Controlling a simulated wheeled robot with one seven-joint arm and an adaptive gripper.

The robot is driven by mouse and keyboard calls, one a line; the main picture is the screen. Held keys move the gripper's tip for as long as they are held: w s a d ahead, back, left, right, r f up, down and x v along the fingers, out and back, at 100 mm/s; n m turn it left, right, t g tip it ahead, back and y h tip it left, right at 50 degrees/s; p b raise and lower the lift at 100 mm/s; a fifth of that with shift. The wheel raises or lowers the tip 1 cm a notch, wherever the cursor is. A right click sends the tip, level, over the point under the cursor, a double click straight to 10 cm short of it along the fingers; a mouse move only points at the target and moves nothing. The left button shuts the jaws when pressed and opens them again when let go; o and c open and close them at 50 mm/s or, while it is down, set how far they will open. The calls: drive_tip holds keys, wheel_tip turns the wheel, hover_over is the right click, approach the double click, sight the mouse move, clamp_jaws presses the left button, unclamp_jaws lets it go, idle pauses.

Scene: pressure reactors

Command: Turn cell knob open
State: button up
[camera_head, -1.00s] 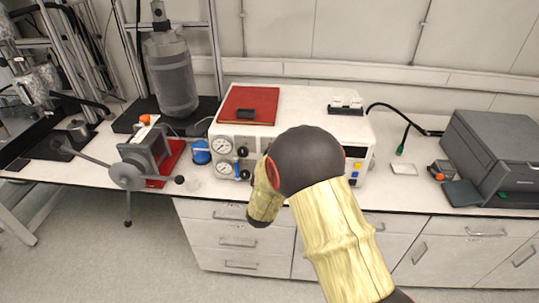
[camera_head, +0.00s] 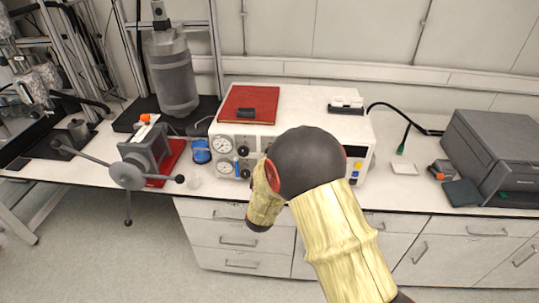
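A white control box (camera_head: 292,99) stands on the bench at the centre. Its front has two round gauges, an upper one (camera_head: 222,144) and a lower one (camera_head: 224,168), on the left. Beside them are an upper black knob (camera_head: 243,149) and a lower black knob (camera_head: 244,173), with a small blue part between gauges and knobs. No label is readable, so I cannot tell which is the cell knob or how it is set. My arm covers the middle of the box front. My gripper is not visible; my arm's yellow-sleeved links and black joint are in front of the box.
A red book (camera_head: 249,103) lies on the box. To the left are a blue-capped item (camera_head: 201,151), a hand press with long handles (camera_head: 127,175) and a grey cylinder vessel (camera_head: 172,77). A dark grey machine (camera_head: 494,150) stands at right. Drawers are below the bench.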

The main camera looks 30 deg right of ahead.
drive_tip(key=v, duration=1)
drive_tip(key=shift+s, duration=0.2)
drive_tip(key=shift+a, duration=0.15)
